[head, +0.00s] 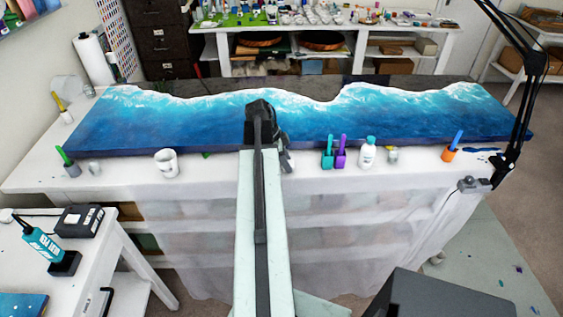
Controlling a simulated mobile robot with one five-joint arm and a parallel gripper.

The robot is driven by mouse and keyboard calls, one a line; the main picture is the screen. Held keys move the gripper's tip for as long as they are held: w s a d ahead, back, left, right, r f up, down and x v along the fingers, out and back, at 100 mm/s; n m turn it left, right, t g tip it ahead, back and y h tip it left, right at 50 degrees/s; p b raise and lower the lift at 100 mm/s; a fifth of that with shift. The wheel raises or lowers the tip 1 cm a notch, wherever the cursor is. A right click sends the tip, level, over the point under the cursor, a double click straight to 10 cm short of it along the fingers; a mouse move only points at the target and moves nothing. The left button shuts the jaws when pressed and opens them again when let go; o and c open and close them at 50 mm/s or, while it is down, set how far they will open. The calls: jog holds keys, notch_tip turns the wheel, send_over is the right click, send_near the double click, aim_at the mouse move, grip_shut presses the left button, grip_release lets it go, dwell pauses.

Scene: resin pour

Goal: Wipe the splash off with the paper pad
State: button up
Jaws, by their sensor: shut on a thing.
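My gripper (262,110), dark and seen from behind, is over the blue ocean-wave resin panel (200,125), near its middle. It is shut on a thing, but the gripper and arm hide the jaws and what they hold. I cannot make out the paper pad. A dark blue patch (482,150) lies on the white covered table at the right, beside the orange cup; I cannot tell if it is the splash. No other splash is clear.
Along the front edge stand a white cup (166,163), green (327,157) and purple (341,157) cups, a white bottle (367,152) and an orange cup (450,154). A black lamp arm (520,100) rises at right. A paper roll (93,60) stands at left.

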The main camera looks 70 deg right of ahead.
notch_tip(320, 180, up, 6)
jog(key=p, duration=0.6)
notch_tip(320, 180, up, 3)
jog(key=p, duration=0.3)
dwell(0.3)
